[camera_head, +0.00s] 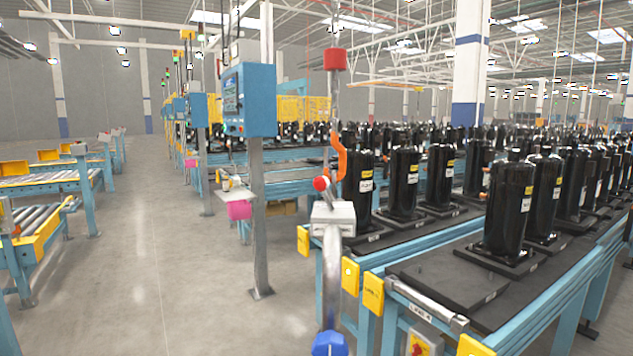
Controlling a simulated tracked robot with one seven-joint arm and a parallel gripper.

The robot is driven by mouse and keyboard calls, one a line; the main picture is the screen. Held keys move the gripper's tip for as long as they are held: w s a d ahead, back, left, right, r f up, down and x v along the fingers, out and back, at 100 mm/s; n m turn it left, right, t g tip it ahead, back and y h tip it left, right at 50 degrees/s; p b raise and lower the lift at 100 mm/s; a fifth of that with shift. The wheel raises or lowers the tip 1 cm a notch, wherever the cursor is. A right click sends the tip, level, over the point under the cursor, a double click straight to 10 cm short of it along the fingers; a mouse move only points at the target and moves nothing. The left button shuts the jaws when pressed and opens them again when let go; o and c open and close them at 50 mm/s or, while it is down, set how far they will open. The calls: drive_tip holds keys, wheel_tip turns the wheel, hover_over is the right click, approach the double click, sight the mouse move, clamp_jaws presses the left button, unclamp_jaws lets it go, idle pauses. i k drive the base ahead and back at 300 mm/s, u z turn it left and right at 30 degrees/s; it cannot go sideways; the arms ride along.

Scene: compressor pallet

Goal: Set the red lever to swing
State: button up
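A hanging lifting tool stands in the middle of the head view. A red ball knob (321,183), which looks like the end of the red lever, sits at the upper left of this block. Its shaft is too small to make out, so I cannot tell its setting. A curved grey tube (332,270) runs down from the block to a blue part (330,344) at the bottom edge. My gripper is not in view.
Black compressors (509,210) stand on dark pallets (445,280) along a blue-framed conveyor (560,313) at the right. A blue control box (250,99) on a post stands left of the tool. Roller conveyors (45,250) line the far left. The floor (165,250) between is clear.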

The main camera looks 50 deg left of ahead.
sight(319, 184)
drive_tip(key=z, duration=0.5)
drive_tip(key=i, duration=0.15)
drive_tip(key=u, duration=2.55)
drive_tip(key=k, duration=0.9)
drive_tip(key=u, duration=0.25)
drive_tip(key=i, duration=0.9)
drive_tip(key=z, duration=0.1)
